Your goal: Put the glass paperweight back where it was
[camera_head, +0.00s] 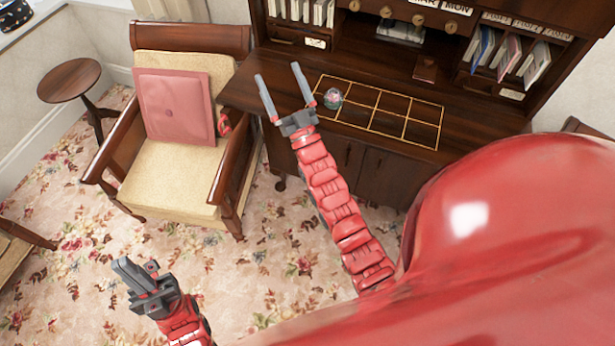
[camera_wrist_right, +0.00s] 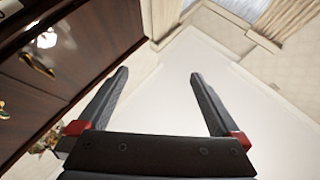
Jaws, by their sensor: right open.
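The glass paperweight (camera_head: 333,98) is a small round ball with pink and green inside. It rests on the dark wooden desk, at the left end of a gold-lined grid (camera_head: 407,119). Which cell its base lies in is hard to tell. My right gripper (camera_head: 285,84) is open and empty, at the desk's front left, just left of the paperweight and apart from it. In the right wrist view my right gripper (camera_wrist_right: 158,80) shows nothing between its spread fingers. My left gripper (camera_head: 132,272) is shut with no object visible in it, low over the carpet.
An armchair (camera_head: 170,180) with a pink cushion (camera_head: 174,105) stands left of the desk (camera_head: 255,90). Shelves with books and knobs rise behind the grid; a small brown object (camera_head: 425,69) lies there. A round side table (camera_head: 69,80) stands far left. Floral carpet is open in front.

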